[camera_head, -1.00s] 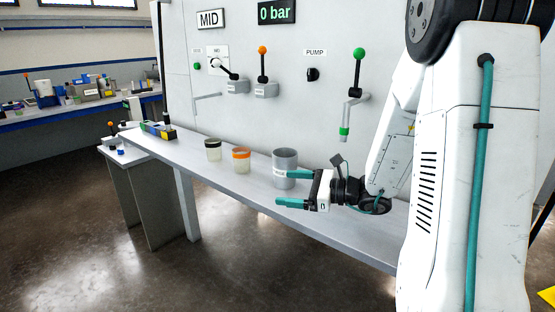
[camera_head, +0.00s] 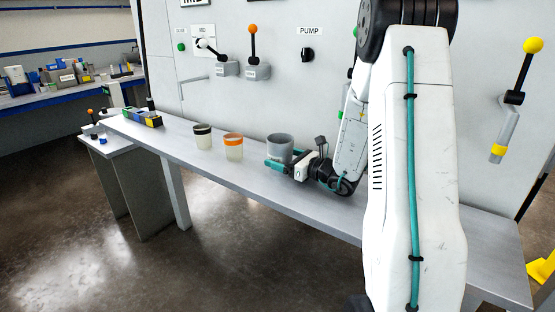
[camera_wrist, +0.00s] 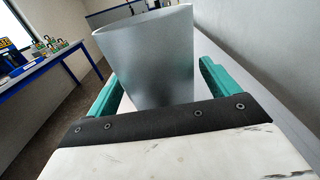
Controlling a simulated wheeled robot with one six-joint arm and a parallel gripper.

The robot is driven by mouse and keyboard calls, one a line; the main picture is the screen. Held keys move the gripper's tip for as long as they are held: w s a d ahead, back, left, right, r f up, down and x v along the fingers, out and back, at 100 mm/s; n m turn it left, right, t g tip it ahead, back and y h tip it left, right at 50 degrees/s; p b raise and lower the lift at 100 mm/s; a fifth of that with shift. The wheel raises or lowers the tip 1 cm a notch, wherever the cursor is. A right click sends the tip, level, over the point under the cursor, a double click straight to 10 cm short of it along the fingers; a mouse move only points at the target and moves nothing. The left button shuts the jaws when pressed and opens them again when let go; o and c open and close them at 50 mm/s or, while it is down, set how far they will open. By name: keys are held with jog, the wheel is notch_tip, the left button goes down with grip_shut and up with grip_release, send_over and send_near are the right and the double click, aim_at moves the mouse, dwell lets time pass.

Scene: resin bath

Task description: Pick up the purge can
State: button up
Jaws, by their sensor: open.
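The purge can, a plain grey open-topped cylinder (camera_head: 279,146), stands upright on the narrow grey shelf (camera_head: 225,172). My gripper (camera_head: 280,164) is open at the can, with its teal fingers reaching along it. In the wrist view the can (camera_wrist: 150,58) stands between the two teal fingers of my gripper (camera_wrist: 158,85), one on each side. A gap shows between the can and the right finger; whether the left finger touches it I cannot tell. The can's lower part is hidden by the gripper.
Left of the can stand a cup with an orange band (camera_head: 233,147) and a cup with a black band (camera_head: 203,137). Levers with orange (camera_head: 252,50) and yellow (camera_head: 533,60) knobs are on the wall panel behind. The shelf's front edge is close to my gripper.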

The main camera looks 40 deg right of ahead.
jog(key=shift+w+a, duration=0.15)
jog(key=shift+w, duration=0.15)
jog(key=c, duration=1.1)
jog(key=shift+a+r, duration=0.1)
jog(key=shift+r, duration=0.05)
